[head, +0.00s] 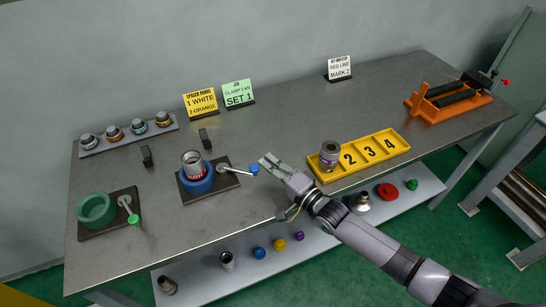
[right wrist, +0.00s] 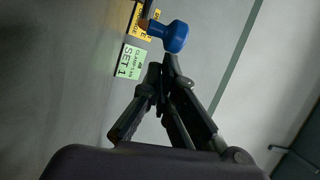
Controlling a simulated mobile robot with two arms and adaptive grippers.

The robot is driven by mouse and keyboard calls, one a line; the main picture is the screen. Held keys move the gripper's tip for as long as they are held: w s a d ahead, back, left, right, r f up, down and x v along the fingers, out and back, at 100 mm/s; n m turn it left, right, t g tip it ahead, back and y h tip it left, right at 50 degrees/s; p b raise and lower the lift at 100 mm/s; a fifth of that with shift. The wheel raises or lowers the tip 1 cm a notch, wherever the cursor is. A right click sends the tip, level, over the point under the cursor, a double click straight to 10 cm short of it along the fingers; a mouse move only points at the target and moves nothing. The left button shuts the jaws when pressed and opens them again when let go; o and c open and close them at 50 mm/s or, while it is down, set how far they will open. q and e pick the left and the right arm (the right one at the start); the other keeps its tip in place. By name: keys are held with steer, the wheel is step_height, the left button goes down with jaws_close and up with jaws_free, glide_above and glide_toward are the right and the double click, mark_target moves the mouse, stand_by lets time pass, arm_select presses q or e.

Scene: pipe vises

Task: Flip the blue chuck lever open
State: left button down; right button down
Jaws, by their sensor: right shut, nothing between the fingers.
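The blue chuck (head: 197,183) sits on a dark square plate on the bench, with a grey metal pipe piece (head: 193,163) upright in it. Its lever (head: 235,170) reaches out to the right from a pivot on the plate and ends in a blue knob (head: 254,169). In the right wrist view the blue knob (right wrist: 176,37) is just beyond my fingertips. My right gripper (head: 268,162) is shut and empty, its tips close to the right of the knob; I cannot tell whether they touch. My left gripper is not in view.
A green chuck (head: 96,209) with a green-knobbed lever stands at left. A yellow numbered tray (head: 362,159) with a grey-purple cylinder (head: 329,155) lies right of my gripper. Small dark blocks (head: 205,138) and sign cards stand behind. An orange vise (head: 447,104) is far right.

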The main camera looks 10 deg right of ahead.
stand_by(0.3)
steer(key=shift+s, duration=0.15)
steer(key=shift+s+a+m+t+h+p, duration=0.15)
steer(key=shift+s+m+t+h+p, duration=0.2)
steer(key=shift+h+p, duration=0.2)
